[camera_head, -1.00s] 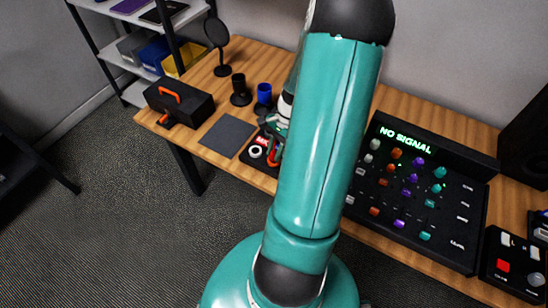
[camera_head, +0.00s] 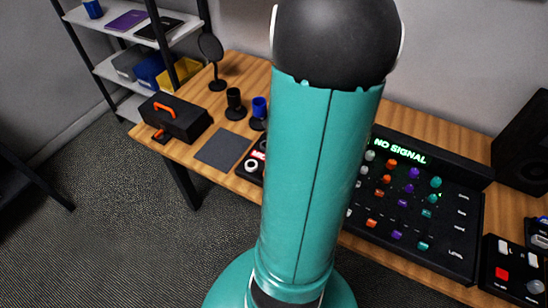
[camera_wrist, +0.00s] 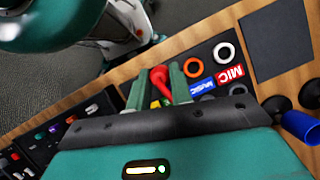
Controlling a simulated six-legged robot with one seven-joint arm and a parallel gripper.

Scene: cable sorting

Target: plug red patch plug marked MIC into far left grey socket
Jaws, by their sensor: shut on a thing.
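My gripper (camera_wrist: 160,75) shows in the wrist view with its two green fingers shut on a red plug (camera_wrist: 158,84). It is over a black tray (camera_wrist: 214,66) bearing a red MIC label (camera_wrist: 230,74), a blue MUSIC label (camera_wrist: 202,84), a white ring (camera_wrist: 224,51) and an orange ring (camera_wrist: 191,67). I cannot read any marking on the plug. In the head view my arm hides the gripper and plug, and only the left part of the tray (camera_head: 246,160) shows. The black mixer panel (camera_head: 410,220) reads NO SIGNAL. My arm covers its left edge, and I cannot make out the far left grey socket.
A grey mat (camera_head: 222,148) lies left of the tray. Black and blue cups (camera_head: 258,112), a toolbox (camera_head: 177,118) and a round-headed stand (camera_head: 213,62) stand beyond. A small box with a red button (camera_head: 505,272) sits right of the panel. A speaker (camera_head: 522,145) stands back right.

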